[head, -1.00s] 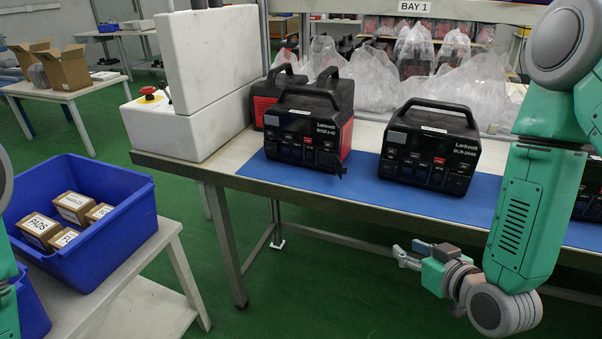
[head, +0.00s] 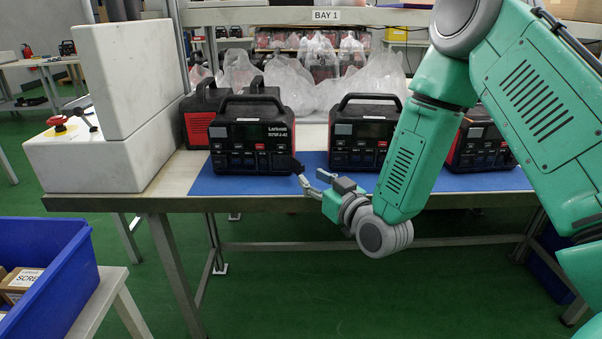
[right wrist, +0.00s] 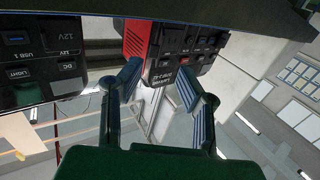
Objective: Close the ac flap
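The power station (head: 252,136) at the left front of the blue mat is black with red sides and a handle. A small dark flap (head: 297,166) sticks out at its lower right corner, which looks like the open ac flap. My right gripper (head: 311,179) is just right of and below this flap, near the mat's front edge, with a small gap to it. In the right wrist view its two fingers (right wrist: 157,88) are spread with nothing between them. Power station panels show beyond them; I cannot pick out the flap there. My left gripper is out of view.
Two more power stations, one in the middle (head: 360,133) and one at right (head: 484,145), stand on the blue mat (head: 235,186), partly behind my right arm. A white block with a red button (head: 58,122) stands at left. Plastic bags (head: 318,75) lie behind. A blue bin (head: 50,275) is at lower left.

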